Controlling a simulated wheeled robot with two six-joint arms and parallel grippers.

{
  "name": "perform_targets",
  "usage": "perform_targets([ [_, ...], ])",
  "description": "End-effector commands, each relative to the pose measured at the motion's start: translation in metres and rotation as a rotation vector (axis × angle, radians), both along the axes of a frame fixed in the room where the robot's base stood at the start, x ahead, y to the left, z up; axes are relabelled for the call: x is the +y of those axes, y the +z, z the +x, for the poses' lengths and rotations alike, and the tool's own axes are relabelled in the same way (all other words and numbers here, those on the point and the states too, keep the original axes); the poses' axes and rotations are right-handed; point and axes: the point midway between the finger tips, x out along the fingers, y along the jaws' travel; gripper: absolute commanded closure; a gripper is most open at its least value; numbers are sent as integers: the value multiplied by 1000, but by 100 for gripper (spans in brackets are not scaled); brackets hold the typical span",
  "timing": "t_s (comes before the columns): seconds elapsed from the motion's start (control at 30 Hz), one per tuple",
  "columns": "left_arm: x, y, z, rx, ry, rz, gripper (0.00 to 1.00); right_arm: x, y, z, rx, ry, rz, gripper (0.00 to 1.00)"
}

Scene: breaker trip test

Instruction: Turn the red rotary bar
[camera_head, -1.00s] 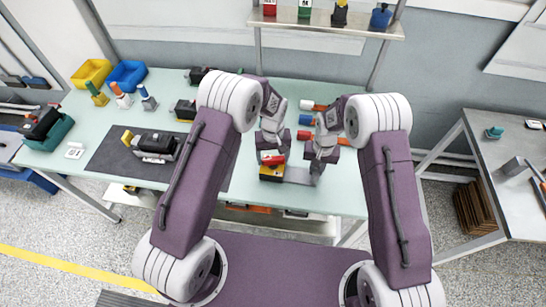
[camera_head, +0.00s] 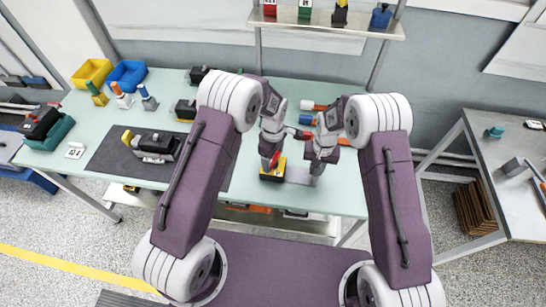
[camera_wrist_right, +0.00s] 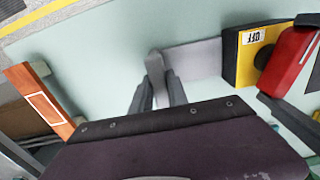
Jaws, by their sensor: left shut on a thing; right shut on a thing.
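The red rotary bar (camera_head: 275,161) sits on top of a yellow and black box (camera_head: 270,177) near the table's front edge. In the right wrist view the red bar (camera_wrist_right: 294,57) stands over the box's yellow face (camera_wrist_right: 250,57), which has a small printed label. My left gripper (camera_head: 272,157) is shut on the red bar. A grey plate (camera_head: 298,175) extends from the box to the right. My right gripper (camera_wrist_right: 158,88) is shut on the upright grey tab (camera_wrist_right: 155,66) at the plate's end. The left gripper's fingertips are partly hidden in both views.
A dark mat (camera_head: 112,157) with a black and grey device (camera_head: 157,146) lies to the left. Yellow (camera_head: 92,72) and blue (camera_head: 127,74) bins stand at the back left. Coloured cylinders (camera_head: 313,106) lie behind my right gripper. A grey side table (camera_head: 505,185) stands at right.

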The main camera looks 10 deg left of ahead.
Motion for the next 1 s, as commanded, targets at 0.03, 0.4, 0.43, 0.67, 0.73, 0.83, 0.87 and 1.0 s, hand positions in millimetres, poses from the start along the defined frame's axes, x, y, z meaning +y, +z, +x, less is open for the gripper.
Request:
perform_targets([
  [0.03, -1, 0, 0, 1, 36, -2, 64, 1, 0, 1, -2, -1, 2, 100],
  [0.4, -2, 0, 0, 0, 259, -2, 64, 1, 0, 1, -3, 0, 2, 100],
  [0.43, -2, 0, 0, 0, 270, -2, 64, 2, 0, 1, -3, 0, 2, 100],
  [0.67, -2, 0, 0, 0, 325, -2, 64, 2, 1, 1, -3, 0, 3, 100],
  [0.73, -2, 0, 0, 0, 334, -2, 64, 2, 1, 1, -3, 0, 3, 100],
  [0.83, -2, 0, 0, -1, 339, -3, 64, 2, 1, 1, -2, 0, 3, 100],
  [0.87, -2, 0, 0, -1, 340, -3, 64, 2, 1, 1, -2, 0, 3, 100],
  [1.0, -2, 0, 0, -1, 340, -3, 64, 2, 1, 1, -2, 0, 3, 100],
])
